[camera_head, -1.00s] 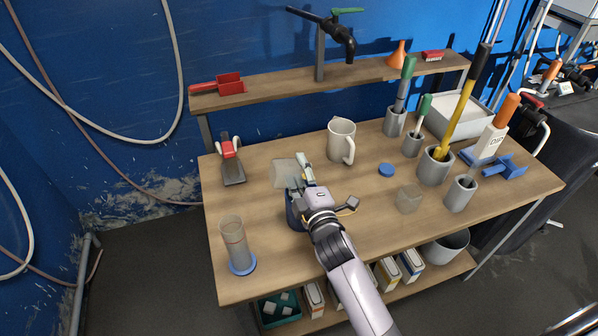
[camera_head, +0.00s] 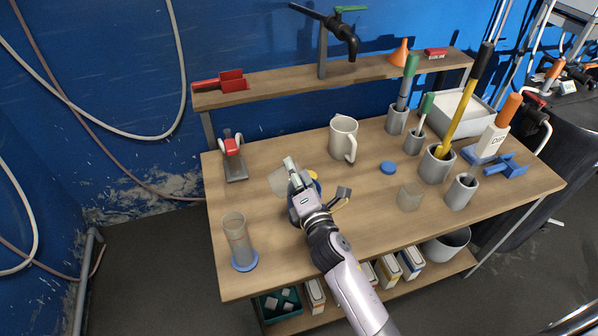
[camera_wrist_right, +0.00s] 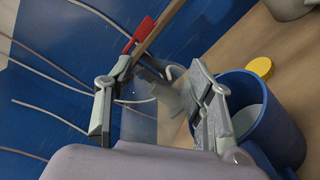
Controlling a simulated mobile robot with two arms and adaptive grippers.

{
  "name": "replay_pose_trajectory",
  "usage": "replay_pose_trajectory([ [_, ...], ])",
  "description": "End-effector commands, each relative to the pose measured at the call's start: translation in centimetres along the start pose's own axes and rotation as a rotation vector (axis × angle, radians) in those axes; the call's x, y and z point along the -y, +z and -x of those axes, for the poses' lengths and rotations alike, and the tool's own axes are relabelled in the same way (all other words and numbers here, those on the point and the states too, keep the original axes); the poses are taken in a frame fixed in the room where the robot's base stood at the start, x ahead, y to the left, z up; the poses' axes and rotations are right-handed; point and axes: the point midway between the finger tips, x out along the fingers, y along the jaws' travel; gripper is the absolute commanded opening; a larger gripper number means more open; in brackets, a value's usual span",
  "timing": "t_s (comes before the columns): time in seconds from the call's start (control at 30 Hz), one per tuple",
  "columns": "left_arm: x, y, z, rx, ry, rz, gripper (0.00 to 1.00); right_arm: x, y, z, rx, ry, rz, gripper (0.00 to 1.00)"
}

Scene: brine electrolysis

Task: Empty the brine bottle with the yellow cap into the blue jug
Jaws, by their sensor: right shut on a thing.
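My right gripper (camera_head: 296,181) is shut on a translucent, pale bottle (camera_head: 278,183), held tilted above the table. The bottle also shows between the fingers in the right wrist view (camera_wrist_right: 172,102). The blue jug (camera_head: 292,214) stands on the table, mostly hidden behind my right gripper in the head view. In the right wrist view the jug (camera_wrist_right: 284,128) is open-topped, close beside the fingers, with a pale grey inside. A yellow cap (camera_wrist_right: 260,67) lies on the table beside the jug, off the bottle. I cannot tell whether liquid is flowing. My left gripper is not in view.
A white mug (camera_head: 342,139) stands behind the jug. A clear cylinder with a blue base (camera_head: 240,246) stands front left. A blue disc (camera_head: 388,167), a translucent block (camera_head: 410,197) and several grey holders with tools fill the right. A raised shelf (camera_head: 284,87) runs behind.

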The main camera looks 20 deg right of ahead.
Motion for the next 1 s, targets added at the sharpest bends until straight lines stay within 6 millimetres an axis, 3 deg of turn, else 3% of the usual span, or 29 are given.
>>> replay_pose_trajectory([
  [0.03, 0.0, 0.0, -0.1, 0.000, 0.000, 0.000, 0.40, 0.1, -0.2, 0.0, 0.000, 0.001, 0.117, 0.14],
  [0.1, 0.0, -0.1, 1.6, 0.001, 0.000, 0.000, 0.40, -1.4, 0.5, 0.0, -0.001, 0.001, 0.291, 0.14],
  [0.2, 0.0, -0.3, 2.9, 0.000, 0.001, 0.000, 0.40, -2.1, 0.8, 0.0, -0.002, 0.000, 0.509, 0.14],
  [0.5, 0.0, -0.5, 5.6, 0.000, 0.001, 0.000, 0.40, -2.9, 1.5, 0.0, -0.001, -0.003, 0.987, 0.14],
  [0.7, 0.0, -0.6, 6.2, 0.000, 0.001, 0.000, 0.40, -2.8, 1.6, 0.0, -0.001, -0.002, 1.105, 0.14],
  [1.0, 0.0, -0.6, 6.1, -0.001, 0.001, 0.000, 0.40, -2.7, 1.6, 0.0, -0.001, -0.003, 1.120, 0.14],
])
